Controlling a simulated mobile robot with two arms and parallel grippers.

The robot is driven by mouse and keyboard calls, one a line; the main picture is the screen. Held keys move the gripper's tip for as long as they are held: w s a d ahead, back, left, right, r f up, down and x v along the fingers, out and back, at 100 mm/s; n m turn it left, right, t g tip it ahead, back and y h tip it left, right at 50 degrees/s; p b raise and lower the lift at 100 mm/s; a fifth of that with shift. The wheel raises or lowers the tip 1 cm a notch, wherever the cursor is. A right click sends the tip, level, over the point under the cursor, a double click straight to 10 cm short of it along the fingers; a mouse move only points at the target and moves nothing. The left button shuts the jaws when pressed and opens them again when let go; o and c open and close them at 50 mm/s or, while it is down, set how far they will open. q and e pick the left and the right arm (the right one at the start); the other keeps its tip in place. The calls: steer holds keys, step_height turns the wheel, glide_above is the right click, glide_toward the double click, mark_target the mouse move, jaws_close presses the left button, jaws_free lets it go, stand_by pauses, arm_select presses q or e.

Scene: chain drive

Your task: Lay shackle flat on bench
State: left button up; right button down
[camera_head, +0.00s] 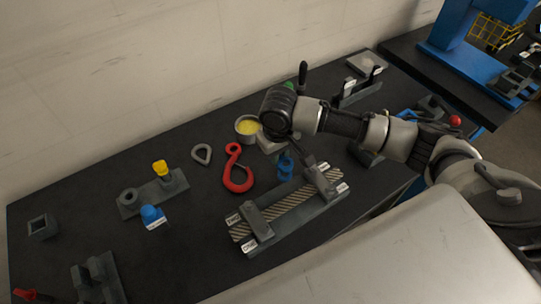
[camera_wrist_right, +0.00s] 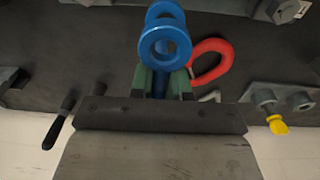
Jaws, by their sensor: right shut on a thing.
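The blue shackle (camera_head: 286,165) is near the middle of the bench (camera_head: 105,205) in the head view, just behind the rope fixture. In the right wrist view the blue shackle (camera_wrist_right: 165,45) shows its round eyes, between two green fingertips. My right gripper (camera_wrist_right: 162,82) is shut on it. In the head view my right wrist hides most of the gripper above the shackle. I cannot tell whether the shackle touches the bench. My left gripper is not in view.
A red hook (camera_head: 238,170) lies left of the shackle, with a grey link (camera_head: 202,154) beyond. A yellow-filled pot (camera_head: 247,129) stands behind. The rope fixture (camera_head: 285,222) is in front. A plate with blue and yellow parts (camera_head: 172,191) is farther left. Bare bench lies between.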

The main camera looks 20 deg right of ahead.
steer(key=w, duration=0.1)
steer(key=w+f, duration=0.1)
steer(key=w, duration=0.1)
steer(key=shift+a+f, duration=0.3)
steer(key=shift+f, duration=0.05)
steer(key=shift+f+p, duration=0.7)
steer(key=shift+f, duration=1.35)
steer(key=shift+f, duration=0.15)
steer(key=c, duration=1.1)
jaws_free()
